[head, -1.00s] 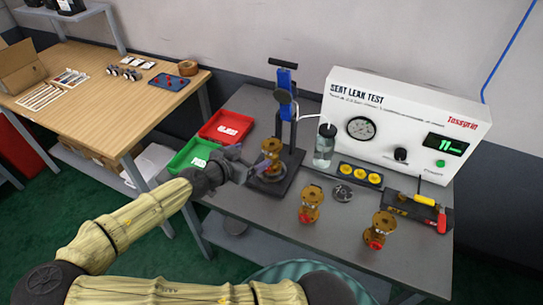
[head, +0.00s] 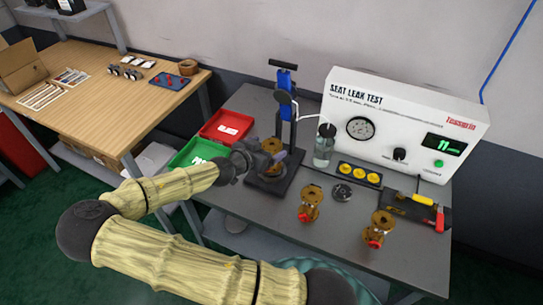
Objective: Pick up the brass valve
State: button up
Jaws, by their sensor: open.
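Three brass valves show in the head view. One brass valve (head: 272,147) stands on the black base of the blue-handled clamp stand (head: 285,95), partly hidden by my gripper. My gripper (head: 272,162) is open, with its fingers at this valve; I cannot tell whether they touch it. A second brass valve (head: 310,203) stands on the grey bench to the right of the stand. A third brass valve (head: 378,229), with a red part low on it, stands further right near the front edge.
A red tray (head: 226,127) and a green tray (head: 196,152) lie left of the stand. The white seat leak tester (head: 400,125) stands at the back right. A small bottle (head: 324,148), yellow discs (head: 360,173) and a tool holder (head: 418,208) are nearby.

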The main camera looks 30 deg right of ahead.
aim_at(276, 145)
jog(key=shift+w+d+f+p, duration=0.15)
jog(key=shift+d+p, duration=0.15)
jog(key=shift+d, duration=0.2)
jog(key=p+x, duration=0.1)
jog(key=x, duration=0.3)
jog(key=shift+w+f, duration=0.1)
jog(key=shift+f, duration=0.1)
